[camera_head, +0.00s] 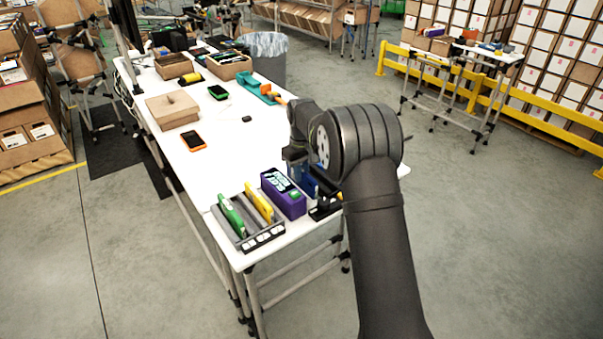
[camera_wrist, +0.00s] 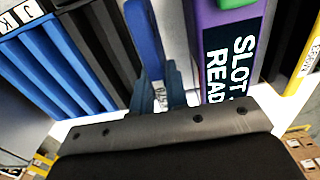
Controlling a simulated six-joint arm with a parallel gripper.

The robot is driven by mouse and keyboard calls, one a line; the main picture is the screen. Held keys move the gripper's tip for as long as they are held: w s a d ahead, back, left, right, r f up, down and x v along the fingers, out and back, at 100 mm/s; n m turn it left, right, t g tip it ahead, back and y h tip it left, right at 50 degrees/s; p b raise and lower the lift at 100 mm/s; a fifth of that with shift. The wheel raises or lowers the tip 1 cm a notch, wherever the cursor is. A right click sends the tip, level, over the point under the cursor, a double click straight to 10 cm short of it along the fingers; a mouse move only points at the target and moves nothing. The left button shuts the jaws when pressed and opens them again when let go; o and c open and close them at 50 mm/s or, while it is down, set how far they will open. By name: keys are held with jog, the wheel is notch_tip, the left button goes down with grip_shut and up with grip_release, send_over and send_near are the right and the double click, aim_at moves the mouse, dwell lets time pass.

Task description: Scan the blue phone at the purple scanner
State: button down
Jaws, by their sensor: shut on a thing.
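The purple scanner (camera_head: 283,196) stands near the front end of the white table, with a dark screen and a green patch on top. In the wrist view its purple body (camera_wrist: 238,14) and dark panel with partly hidden "SLOT" and "READ" lettering are to the right of my fingers. My gripper (camera_wrist: 160,90) is shut on the blue phone (camera_wrist: 143,35), seen nearly edge-on beside the scanner, with a gap between them. In the head view my gripper (camera_head: 294,158) is just behind the scanner, partly hidden by my wrist, and I cannot make out the phone clearly.
A blue slotted rack (camera_wrist: 50,60) is left of my fingers. A grey tray (camera_head: 262,238) with green and yellow phones stands left of the scanner; a black device (camera_head: 325,208) stands right. An orange-edged phone (camera_head: 193,141) and a cardboard box (camera_head: 172,111) lie farther back. The table's middle is mostly clear.

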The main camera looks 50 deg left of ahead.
jog(key=shift+r, duration=2.85)
